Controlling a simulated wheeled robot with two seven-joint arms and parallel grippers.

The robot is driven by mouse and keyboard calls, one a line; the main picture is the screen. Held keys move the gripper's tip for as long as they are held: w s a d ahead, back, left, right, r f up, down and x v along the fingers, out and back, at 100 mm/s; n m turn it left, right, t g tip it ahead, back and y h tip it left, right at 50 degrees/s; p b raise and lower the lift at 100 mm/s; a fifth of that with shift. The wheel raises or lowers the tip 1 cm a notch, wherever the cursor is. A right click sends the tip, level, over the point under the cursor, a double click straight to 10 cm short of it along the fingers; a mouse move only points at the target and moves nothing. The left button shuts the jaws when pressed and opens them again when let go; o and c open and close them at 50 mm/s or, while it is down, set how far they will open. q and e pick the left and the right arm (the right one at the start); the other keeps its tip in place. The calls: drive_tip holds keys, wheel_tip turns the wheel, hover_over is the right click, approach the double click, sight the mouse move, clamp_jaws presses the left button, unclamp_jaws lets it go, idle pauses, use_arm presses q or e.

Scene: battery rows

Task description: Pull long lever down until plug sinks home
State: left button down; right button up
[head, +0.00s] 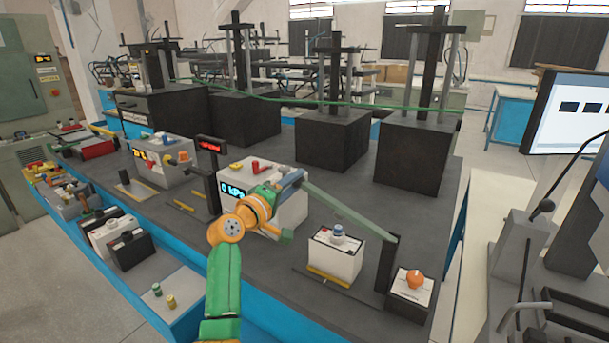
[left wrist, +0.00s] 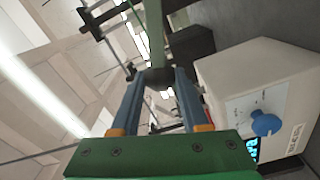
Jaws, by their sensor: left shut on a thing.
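The long lever (head: 345,212) is a grey-green bar that runs from a dark post (head: 386,265) at the right to my left gripper (head: 294,181). My left gripper is shut on the lever's free end, held well above the bench. In the left wrist view, the two blue-grey fingers (left wrist: 158,82) close around a dark knob at the end of the green lever (left wrist: 156,35). A white box (head: 334,262) with a blue-topped plug (head: 338,233) stands below the lever; the plug appears raised above the box top. My right gripper is not in view.
A white box with a "0 kPa" display (head: 233,188) stands behind my left wrist. A box with an orange knob (head: 414,279) is right of the post. Large black blocks with upright posts (head: 335,140) line the back. The bench (head: 310,305) has some bare dark surface at the front.

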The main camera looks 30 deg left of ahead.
use_arm(q)
wheel_tip(320, 180, down, 8)
drive_tip(key=a+n+b, duration=0.1)
drive_tip(key=n+b, duration=0.2)
drive_tip(key=shift+f+n, duration=0.2)
drive_tip(key=shift+n, duration=0.2)
drive_tip(key=shift+f, duration=0.1)
drive_tip(key=shift+c, duration=2.2)
unclamp_jaws()
drive_tip(key=shift+o, duration=0.2)
drive_tip(key=shift+w, duration=0.15)
drive_tip(key=s, duration=0.7)
drive_tip(key=shift+a+b, duration=0.15)
drive_tip(key=shift+b, duration=0.2)
